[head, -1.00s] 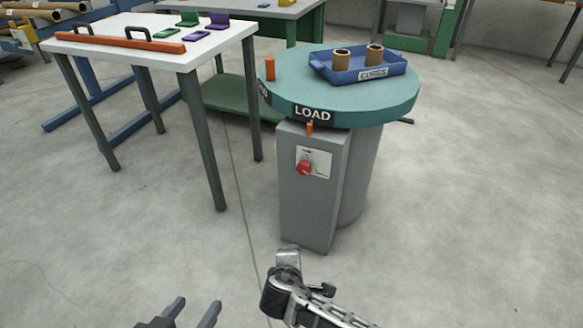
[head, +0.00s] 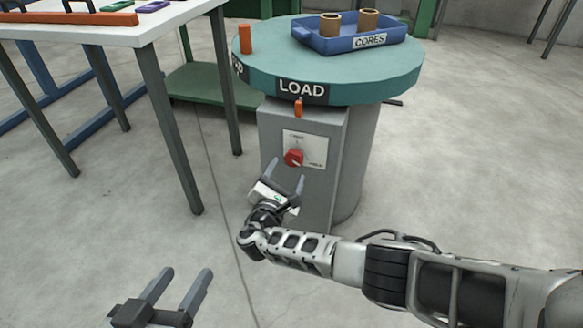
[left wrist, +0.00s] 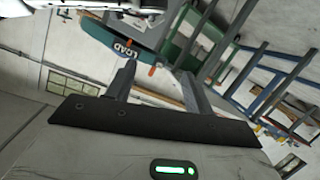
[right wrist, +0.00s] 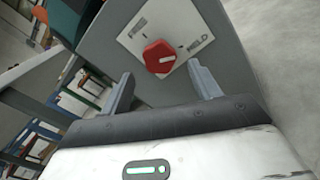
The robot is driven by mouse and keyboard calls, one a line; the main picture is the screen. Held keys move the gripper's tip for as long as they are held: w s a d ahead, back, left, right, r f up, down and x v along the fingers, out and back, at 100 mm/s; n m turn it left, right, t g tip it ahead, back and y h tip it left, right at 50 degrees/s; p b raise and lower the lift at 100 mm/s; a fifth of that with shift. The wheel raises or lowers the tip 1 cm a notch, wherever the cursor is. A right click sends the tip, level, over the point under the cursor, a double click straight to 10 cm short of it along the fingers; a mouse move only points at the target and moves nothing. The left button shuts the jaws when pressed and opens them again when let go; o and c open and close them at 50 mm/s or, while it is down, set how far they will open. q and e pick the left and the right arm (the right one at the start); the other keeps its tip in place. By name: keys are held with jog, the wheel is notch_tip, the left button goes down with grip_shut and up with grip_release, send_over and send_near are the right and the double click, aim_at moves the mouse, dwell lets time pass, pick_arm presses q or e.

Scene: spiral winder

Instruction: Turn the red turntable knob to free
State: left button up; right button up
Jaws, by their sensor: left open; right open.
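The red knob (head: 293,158) sits on a white plate on the front of the grey pedestal (head: 330,135) under the turntable (head: 340,85). In the right wrist view the knob (right wrist: 159,56) has a white pointer line aimed up and right, toward the word HELD on the plate (right wrist: 190,22); the other label is partly readable. My right gripper (head: 285,172) is open and empty just in front of and below the knob, its fingers on either side of it in the right wrist view, apart from it. My left gripper (head: 183,283) is open and empty at the lower left, away from the pedestal.
A blue tray (head: 350,46) marked CORES holds two brown cores on the turntable. An orange peg (head: 246,39) stands at its left edge. An orange tab (head: 298,107) sits below the LOAD label. A white-topped table (head: 130,32) stands at left. The floor between is clear.

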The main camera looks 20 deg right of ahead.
aim_at(292, 161)
jog(key=b+x, duration=0.1)
jog(key=x, duration=0.3)
jog(key=shift+w+f, duration=0.1)
jog(key=shift+w+d+b, duration=0.2)
jog(key=shift+b, duration=0.1)
pick_arm(q)
jog(key=shift+w+d+r+n+t+h, duration=0.15)
jog(key=shift+d+r+n+t+h, duration=0.25)
jog(key=shift+r, duration=0.1)
pick_arm(e)
jog(key=shift+w+d, duration=0.1)
jog(key=shift+w, duration=0.05)
jog(key=c, duration=1)
